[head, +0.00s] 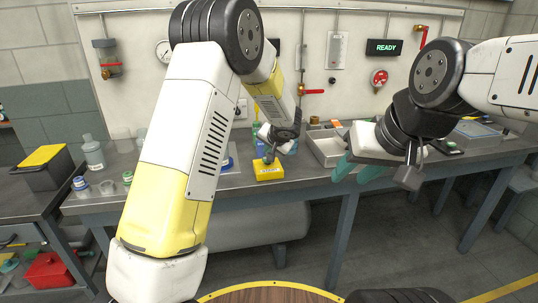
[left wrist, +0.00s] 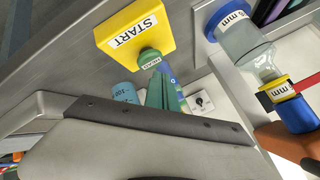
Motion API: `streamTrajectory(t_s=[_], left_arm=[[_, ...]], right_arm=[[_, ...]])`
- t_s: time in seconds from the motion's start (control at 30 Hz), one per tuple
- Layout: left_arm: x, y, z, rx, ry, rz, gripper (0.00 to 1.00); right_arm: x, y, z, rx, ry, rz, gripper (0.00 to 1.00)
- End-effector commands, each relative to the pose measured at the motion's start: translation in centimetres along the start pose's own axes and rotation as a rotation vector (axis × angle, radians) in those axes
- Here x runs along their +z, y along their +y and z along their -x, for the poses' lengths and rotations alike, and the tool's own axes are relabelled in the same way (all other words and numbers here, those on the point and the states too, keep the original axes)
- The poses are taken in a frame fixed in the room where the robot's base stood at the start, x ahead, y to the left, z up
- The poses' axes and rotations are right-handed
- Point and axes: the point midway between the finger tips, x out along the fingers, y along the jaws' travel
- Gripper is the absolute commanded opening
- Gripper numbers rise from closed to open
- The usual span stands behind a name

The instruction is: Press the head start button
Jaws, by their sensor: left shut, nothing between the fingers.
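The yellow start box (head: 268,171) sits on the bench near its front edge, in the middle of the head view. In the left wrist view the box (left wrist: 132,30) carries a white START label, and a green button (left wrist: 149,55) with a small white label stands at its edge. My left gripper (head: 268,157) is just above the box, pointing down. In the left wrist view its teal fingers (left wrist: 162,82) are shut and empty, with the tips close by the green button; I cannot tell whether they touch it. My right gripper (head: 355,172) is open and empty at the bench's front edge.
A grey tray (head: 325,150) stands right of the box. Bottles and jars (head: 93,153) stand at the left of the bench. In the wrist view, a glass part with blue ends (left wrist: 240,45) is near.

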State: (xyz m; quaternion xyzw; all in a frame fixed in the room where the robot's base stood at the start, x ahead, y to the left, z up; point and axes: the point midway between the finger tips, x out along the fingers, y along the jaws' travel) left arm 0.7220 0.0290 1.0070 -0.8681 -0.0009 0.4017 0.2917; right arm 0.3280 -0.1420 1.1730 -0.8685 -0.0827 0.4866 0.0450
Motion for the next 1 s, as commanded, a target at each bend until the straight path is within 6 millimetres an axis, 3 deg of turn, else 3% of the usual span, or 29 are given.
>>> streamTrajectory(t_s=[1.0], left_arm=[[0.46,0.46,-0.61,0.0,0.0,0.0,0.0]], right_arm=[[0.0,0.0,0.0,0.0,0.0,0.0,0.38]])
